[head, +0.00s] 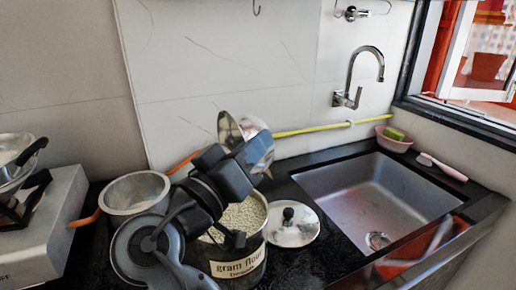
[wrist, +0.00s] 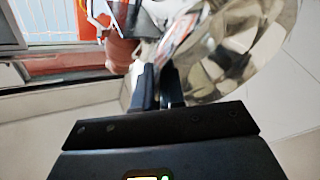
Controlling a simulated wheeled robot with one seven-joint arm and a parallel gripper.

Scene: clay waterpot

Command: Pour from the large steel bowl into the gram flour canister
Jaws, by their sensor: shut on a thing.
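The large steel bowl (head: 230,130) is held up and steeply tilted above the gram flour canister (head: 238,265). In the wrist view the bowl's shiny reflective surface (wrist: 232,60) fills the upper right. My gripper (head: 247,158) is shut on the bowl's edge; its two dark fingers (wrist: 157,88) also show in the wrist view. The canister is open, labelled "gram flour", and pale granules show inside it. My arm hides its left part. I cannot tell what is in the bowl, and no falling stream is visible.
A round steel lid (head: 292,232) lies right of the canister. An empty-looking pan (head: 135,196) stands left, near the stove (head: 45,225). The sink (head: 365,200) is at right, with a pink bowl (head: 393,139) behind it. A yellow pipe (head: 315,128) runs along the wall.

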